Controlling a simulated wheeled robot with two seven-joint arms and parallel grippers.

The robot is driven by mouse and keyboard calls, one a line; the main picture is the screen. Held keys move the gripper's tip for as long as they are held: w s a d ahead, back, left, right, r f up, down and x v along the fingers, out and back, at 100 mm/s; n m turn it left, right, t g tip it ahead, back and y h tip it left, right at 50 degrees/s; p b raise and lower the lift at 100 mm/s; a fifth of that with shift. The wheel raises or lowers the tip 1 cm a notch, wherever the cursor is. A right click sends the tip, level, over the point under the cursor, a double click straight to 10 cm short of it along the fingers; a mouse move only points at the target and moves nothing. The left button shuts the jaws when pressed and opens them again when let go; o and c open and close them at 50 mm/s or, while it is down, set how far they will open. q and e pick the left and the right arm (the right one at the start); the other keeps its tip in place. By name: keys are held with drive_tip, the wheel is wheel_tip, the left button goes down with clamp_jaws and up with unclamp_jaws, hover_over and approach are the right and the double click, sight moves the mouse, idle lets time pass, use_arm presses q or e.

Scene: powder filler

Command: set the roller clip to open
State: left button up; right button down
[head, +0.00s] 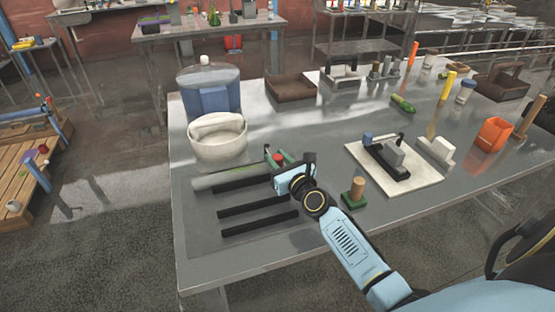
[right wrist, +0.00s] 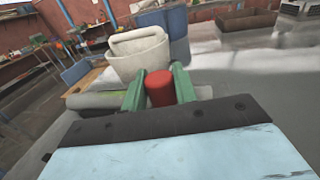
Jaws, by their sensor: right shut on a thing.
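My right gripper (head: 282,160) is over the left part of the metal table, beyond the black bars. In the right wrist view its two green fingers (right wrist: 160,88) are closed on the sides of a red cylindrical piece (right wrist: 159,88). This red piece also shows in the head view (head: 275,158), and I take it to be part of the roller clip. A pale grey-green tube (head: 222,178) lies just left of the gripper. The fingers and wrist hide the rest of the clip, so I cannot tell its setting. My left gripper is not in view.
Several black bars (head: 258,222) lie near the table's front left. A white tub (head: 218,146) and a blue jug (head: 210,95) stand behind the gripper. A wooden peg on a green base (head: 354,192) and a white board (head: 425,182) with a black device are to the right.

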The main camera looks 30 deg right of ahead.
drive_tip(key=shift+s+d+f+n+y+b, duration=0.15)
drive_tip(key=shift+d+n+y+b, duration=0.65)
drive_tip(key=shift+b, duration=0.8)
drive_tip(key=shift+d+f+n+y+b, duration=0.1)
drive_tip(key=shift+d+n+y+b, duration=0.3)
drive_tip(key=shift+y+b, duration=0.95)
drive_tip(key=shift+d+r+n+b, duration=0.15)
drive_tip(key=shift+n+b, duration=0.15)
drive_tip(key=shift+b, duration=0.5)
drive_tip(key=c, duration=1.1)
unclamp_jaws()
drive_tip(key=v, duration=1.3)
drive_tip(key=shift+s+d+r, duration=0.2)
drive_tip(key=shift+d+r, duration=0.05)
drive_tip(key=shift+r, duration=0.05)
